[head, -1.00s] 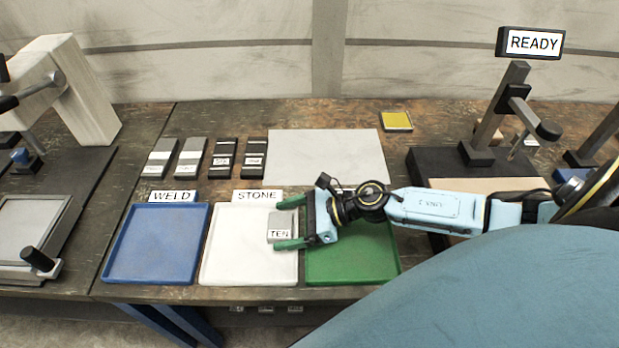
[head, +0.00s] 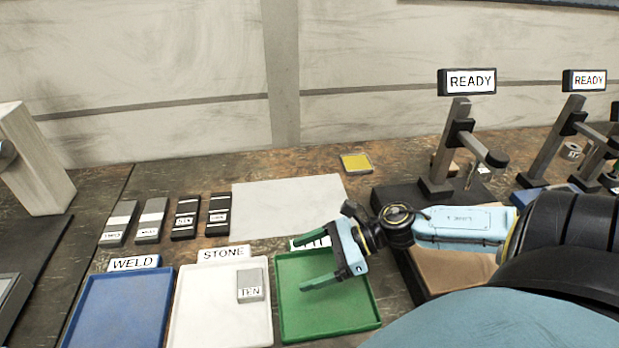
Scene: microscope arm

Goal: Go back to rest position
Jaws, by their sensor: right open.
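My right gripper (head: 316,269) is open and empty above the green tray (head: 330,327), its fingers pointing left. My light blue right arm comes in from the right. A grey block labelled TEN (head: 250,284) lies in the white tray (head: 190,318) behind which stands the STONE sign (head: 223,254). The gripper is apart from this block, to its right. The sign behind the green tray is partly hidden by the gripper. My left gripper is not in view.
A blue tray (head: 84,318) with a WELD sign (head: 134,263) stands at left. Several labelled blocks (head: 185,217) lie behind, beside a bare grey sheet (head: 287,207). A yellow-topped pad (head: 356,162) lies farther back. Stands with READY signs (head: 467,82) rise at right, near my arm.

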